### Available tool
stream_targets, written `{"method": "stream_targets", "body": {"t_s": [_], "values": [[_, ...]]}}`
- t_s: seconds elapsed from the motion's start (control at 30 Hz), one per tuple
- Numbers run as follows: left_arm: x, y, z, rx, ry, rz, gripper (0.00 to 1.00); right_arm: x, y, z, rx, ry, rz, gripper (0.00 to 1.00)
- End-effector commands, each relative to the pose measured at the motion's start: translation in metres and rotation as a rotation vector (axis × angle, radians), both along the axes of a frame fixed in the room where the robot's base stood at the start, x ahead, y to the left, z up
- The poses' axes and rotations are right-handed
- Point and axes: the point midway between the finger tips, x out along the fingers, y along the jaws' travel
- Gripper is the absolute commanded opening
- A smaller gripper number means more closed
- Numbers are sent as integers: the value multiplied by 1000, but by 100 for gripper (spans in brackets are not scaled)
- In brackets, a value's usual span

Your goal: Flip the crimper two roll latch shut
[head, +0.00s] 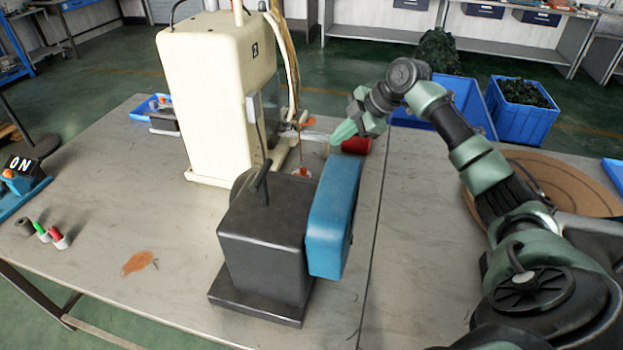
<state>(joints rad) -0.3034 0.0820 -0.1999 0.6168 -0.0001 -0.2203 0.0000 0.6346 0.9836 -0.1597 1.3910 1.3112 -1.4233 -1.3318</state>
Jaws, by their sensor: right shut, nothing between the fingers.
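A tall cream machine (205,100) stands on the grey table; its small dark label (255,49) is too small to read. I cannot tell for sure whether it is crimper two. From its right side a pale metal bar reaches out to a red cylindrical grip (356,145). This may be the roll latch; its open or shut position cannot be made out. My right gripper (341,136), with green fingers, is shut and empty just above and left of the red grip. Whether it touches the grip is unclear. My left gripper is out of view.
A dark grey block machine (262,245) with a blue front panel (334,215) stands nearest on the table (160,245). An ON switch box (22,172) and small coloured plugs (50,233) lie at left. Blue crates (522,120) stand beyond, at right.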

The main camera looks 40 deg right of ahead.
Motion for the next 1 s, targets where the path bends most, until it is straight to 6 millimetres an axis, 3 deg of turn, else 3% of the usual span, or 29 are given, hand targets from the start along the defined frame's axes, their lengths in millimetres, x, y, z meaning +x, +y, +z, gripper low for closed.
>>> {"method": "stream_targets", "body": {"t_s": [0.03, 0.33, 0.47, 0.83, 1.0], "values": [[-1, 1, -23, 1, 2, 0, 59, 0, 0, -23, 0, 1, 0, 0], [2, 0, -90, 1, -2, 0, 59, 0, 0, -90, 0, 0, 0, 0], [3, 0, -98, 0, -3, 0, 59, 0, 0, -98, 0, 0, 0, 0], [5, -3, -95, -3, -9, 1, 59, 0, 0, -96, 0, 0, 0, 0], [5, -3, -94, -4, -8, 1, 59, 6, 4, -105, 3, 1, 0, 0]]}}
